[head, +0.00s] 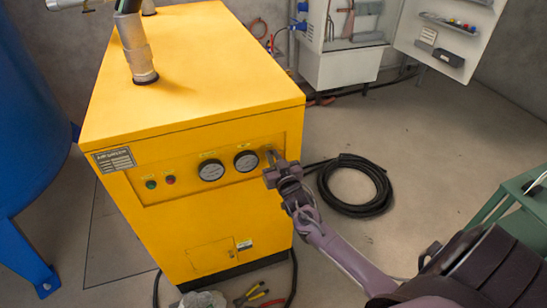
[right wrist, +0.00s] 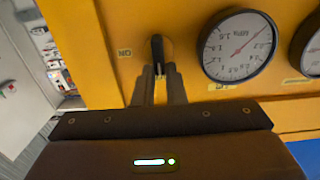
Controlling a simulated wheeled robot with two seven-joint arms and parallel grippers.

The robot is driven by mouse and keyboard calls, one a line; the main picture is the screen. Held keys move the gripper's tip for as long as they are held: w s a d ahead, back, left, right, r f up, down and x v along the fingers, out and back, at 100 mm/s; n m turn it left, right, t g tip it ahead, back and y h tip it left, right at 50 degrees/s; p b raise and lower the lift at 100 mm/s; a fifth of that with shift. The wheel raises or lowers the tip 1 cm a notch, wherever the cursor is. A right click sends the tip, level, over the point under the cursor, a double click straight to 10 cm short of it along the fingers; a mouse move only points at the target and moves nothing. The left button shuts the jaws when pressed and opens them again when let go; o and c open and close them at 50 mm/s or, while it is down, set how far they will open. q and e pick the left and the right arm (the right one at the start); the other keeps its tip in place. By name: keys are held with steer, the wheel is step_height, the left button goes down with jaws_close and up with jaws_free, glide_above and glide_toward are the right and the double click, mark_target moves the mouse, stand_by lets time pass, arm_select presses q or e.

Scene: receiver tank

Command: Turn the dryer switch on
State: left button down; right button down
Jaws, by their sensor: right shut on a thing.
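The yellow dryer cabinet (head: 190,100) stands in the middle of the head view. Its front panel carries two round gauges (head: 211,170), a green and a red button (head: 170,180), and the switch at the right end. In the right wrist view the switch is a small black lever (right wrist: 157,48) beside an "ON" label (right wrist: 124,53), left of a gauge (right wrist: 238,46). My right gripper (head: 272,166) is at the switch; its fingers (right wrist: 158,82) are closed on the lever, whose upper end shows above them. My left gripper is not in view.
A blue tank (head: 30,110) stands at the left. A coiled black hose (head: 355,185) lies on the floor right of the dryer. An open electrical cabinet (head: 345,40) is at the back. Pliers (head: 255,295) lie on the floor in front. A green frame (head: 515,210) is at the right.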

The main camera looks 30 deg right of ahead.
stand_by(0.3)
steer(key=shift+s+d+f+m+p, duration=0.1)
steer(key=shift+d+f+m+p, duration=0.2)
steer(key=shift+m, duration=2.65)
steer(key=shift+s+d+f+m+p, duration=0.1)
steer(key=shift+d+f+m+p, duration=0.2)
steer(key=shift+m, duration=2.7)
steer(key=shift+s+d+f+m+p, duration=0.1)
steer(key=shift+d+f+m+p, duration=0.2)
steer(key=shift+m, duration=2.65)
steer(key=shift+f, duration=0.1)
steer(key=c, duration=1.5)
jaws_free()
